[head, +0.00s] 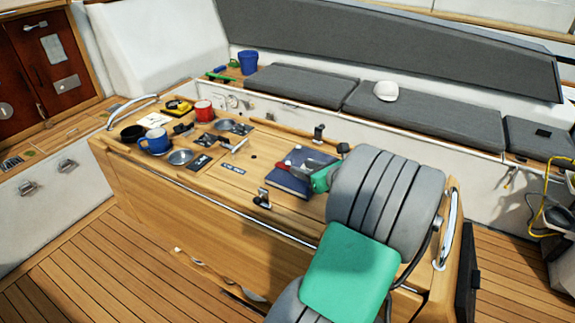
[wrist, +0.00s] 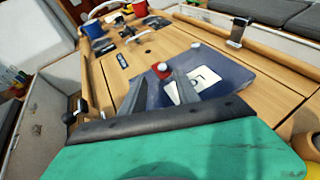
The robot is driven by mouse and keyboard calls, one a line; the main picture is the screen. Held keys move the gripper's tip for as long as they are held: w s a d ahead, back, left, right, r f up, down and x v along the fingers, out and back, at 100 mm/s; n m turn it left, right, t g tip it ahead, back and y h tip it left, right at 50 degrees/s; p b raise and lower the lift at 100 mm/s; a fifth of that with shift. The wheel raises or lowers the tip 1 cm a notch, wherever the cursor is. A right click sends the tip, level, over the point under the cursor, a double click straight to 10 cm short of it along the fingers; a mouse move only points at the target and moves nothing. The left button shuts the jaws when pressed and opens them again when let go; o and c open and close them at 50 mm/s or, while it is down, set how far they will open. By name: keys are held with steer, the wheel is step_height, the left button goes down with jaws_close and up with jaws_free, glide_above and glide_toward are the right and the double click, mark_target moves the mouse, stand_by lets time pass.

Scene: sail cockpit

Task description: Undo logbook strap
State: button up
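The dark blue logbook (head: 287,183) lies on the wooden cockpit table. I cannot tell whether that red piece belongs to the strap. The strap itself is not clearly visible. My gripper (head: 306,166) is over the logbook, low and close to its cover; I cannot tell if it touches. In the wrist view my gripper's two grey fingers (wrist: 159,90) stand apart, with no held thing visible between them.
A blue mug (head: 156,141), a red mug (head: 204,110) and metal bowls stand on the table's far-left part. A black cleat-like fitting (head: 262,198) sits by the table's near edge, another (head: 319,132) at the far edge. Grey cushions (head: 400,119) line the bench behind.

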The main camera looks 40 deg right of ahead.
mark_target(289, 163)
steer(key=x, duration=0.6)
steer(key=shift+w+d+f+p, duration=0.1)
steer(key=shift+d+p, duration=0.2)
steer(key=shift+p, duration=0.05)
steer(key=shift+c, duration=0.2)
jaws_close()
